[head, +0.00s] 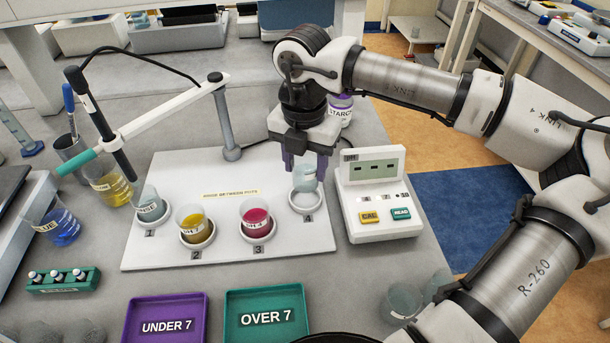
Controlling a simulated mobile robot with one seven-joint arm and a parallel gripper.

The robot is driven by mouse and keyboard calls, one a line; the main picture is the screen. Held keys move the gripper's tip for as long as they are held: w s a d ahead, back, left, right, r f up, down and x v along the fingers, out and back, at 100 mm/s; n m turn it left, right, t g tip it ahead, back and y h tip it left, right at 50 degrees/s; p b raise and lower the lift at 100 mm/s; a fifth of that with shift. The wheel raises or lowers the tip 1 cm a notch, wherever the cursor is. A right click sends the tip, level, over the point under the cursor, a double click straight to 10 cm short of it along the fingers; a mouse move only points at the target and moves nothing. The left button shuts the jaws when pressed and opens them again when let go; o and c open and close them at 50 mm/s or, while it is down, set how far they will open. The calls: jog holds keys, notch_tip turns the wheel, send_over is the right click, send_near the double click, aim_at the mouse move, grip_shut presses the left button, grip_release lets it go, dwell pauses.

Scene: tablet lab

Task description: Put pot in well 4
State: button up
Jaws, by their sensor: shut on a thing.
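A clear pot (306,181) with a pale look is between the fingers of my gripper (305,167). My gripper points down and is shut on the pot's upper part. The pot is upright over the round white well 4 (305,209), at the right end of the white board (290,252). The well's front rim shows below the pot. I cannot tell whether the pot's base touches the well floor or hangs just above it. Wells 1, 2 and 3 hold a rinse pot (150,206), a yellow pot (193,224) and a red pot (257,224).
A meter (376,195) stands close right of well 4. A probe (110,140) hangs from a white swing arm (165,108) at the left. A purple tray (165,318) and a green tray (266,312) lie in front.

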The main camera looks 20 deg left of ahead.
aim_at(305, 181)
notch_tip(305, 181, down, 5)
jog(key=shift+r+p, duration=0.15)
jog(key=shift+p, duration=0.3)
jog(key=shift+f+b, duration=0.25)
jog(key=shift+b, duration=0.1)
jog(key=o, duration=1)
jog(key=shift+r, duration=0.1)
jog(key=shift+r, duration=0.1)
notch_tip(305, 181, up, 12)
jog(key=b, duration=0.1)
jog(key=shift+a, duration=0.1)
